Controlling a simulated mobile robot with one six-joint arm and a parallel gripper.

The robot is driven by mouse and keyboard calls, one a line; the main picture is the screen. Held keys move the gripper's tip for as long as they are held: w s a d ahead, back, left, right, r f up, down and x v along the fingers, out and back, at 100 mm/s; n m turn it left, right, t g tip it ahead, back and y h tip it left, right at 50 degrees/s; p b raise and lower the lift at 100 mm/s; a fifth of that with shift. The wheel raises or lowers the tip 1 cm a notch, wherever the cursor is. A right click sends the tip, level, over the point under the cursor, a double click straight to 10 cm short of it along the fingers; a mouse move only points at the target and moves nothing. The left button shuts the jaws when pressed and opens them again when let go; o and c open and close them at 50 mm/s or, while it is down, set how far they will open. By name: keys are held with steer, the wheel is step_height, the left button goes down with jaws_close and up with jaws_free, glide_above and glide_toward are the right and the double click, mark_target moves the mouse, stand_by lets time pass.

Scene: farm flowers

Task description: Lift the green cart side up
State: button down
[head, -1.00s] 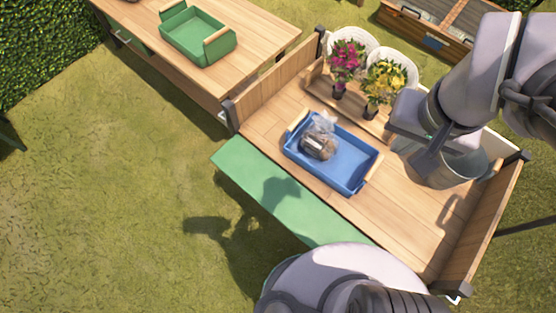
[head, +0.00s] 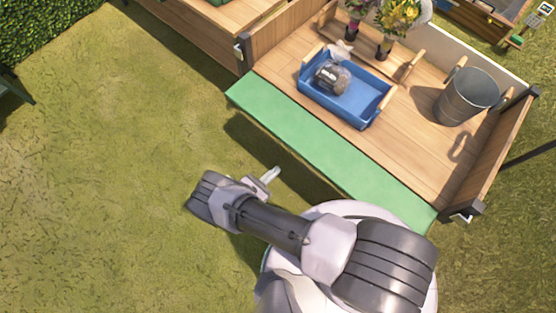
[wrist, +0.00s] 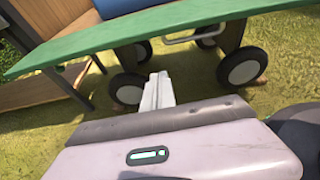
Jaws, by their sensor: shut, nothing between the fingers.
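The green cart side (head: 325,145) hangs folded outward along the near edge of the wooden cart, roughly level. In the wrist view the green side (wrist: 150,35) spans the top of the picture, with a grey bar handle and dark wheels below it. My gripper (head: 270,175) is shut and empty, over the grass just outside the green side. In the wrist view my gripper (wrist: 157,92) points toward the space below the green side, and no contact shows.
A blue tray (head: 375,115) with a wrapped item stands on the cart bed. A metal bucket (head: 467,97) stands at its right, and flower pots (head: 386,47) stand at the back. A wooden table (head: 200,35) adjoins at upper left. Open grass (head: 110,200) lies left.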

steer(key=b+x, duration=0.2)
steer(key=x, duration=0.7)
step_height(320, 180, up, 4)
steer(key=shift+w+d+f, duration=0.1)
steer(key=shift+d, duration=0.1)
